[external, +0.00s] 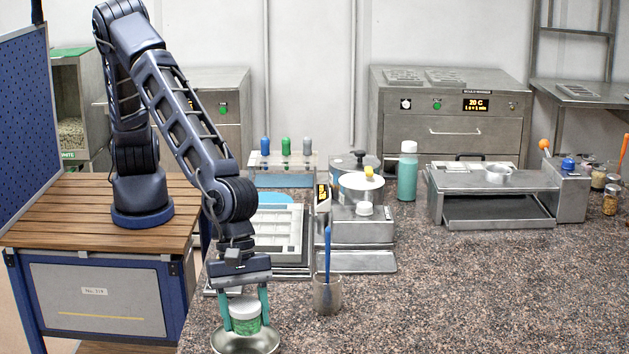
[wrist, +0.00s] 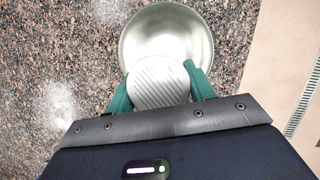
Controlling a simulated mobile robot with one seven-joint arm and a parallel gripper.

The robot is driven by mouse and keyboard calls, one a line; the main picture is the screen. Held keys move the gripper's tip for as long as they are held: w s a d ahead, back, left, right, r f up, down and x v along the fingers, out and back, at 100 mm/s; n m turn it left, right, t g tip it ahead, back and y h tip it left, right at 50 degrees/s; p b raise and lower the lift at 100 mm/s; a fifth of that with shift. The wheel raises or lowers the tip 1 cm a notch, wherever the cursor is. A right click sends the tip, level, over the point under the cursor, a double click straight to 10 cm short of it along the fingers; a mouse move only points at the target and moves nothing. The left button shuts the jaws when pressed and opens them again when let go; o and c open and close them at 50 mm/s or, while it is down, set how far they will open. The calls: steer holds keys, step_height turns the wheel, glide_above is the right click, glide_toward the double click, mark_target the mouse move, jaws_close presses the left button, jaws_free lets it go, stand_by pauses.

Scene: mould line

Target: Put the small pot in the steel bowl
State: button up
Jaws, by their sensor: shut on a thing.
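The small pot (external: 245,315) has a pale lid and a green patterned side. My gripper (external: 246,312) has its two green fingers shut on the pot. The steel bowl (external: 262,345) is at the front left of the counter, below and partly behind the pot. In the wrist view the pot's ribbed pale top (wrist: 157,82) sits between the fingers and overlaps the near part of the bowl (wrist: 206,45). The far part of the bowl is empty. I cannot tell whether the pot touches the bowl.
A glass beaker (external: 327,295) with a blue-handled tool stands right of the gripper. A grey tray (external: 275,235) and a steel scale-like device (external: 362,260) are behind. The speckled counter (external: 480,300) is clear on the right. The counter edge (wrist: 245,60) lies right of the bowl.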

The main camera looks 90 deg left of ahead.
steer(key=o, duration=1)
steer(key=shift+o, duration=0.2)
steer(key=shift+r, duration=0.15)
steer(key=shift+r, duration=0.25)
steer(key=v, duration=1.2)
steer(key=shift+r, duration=0.25)
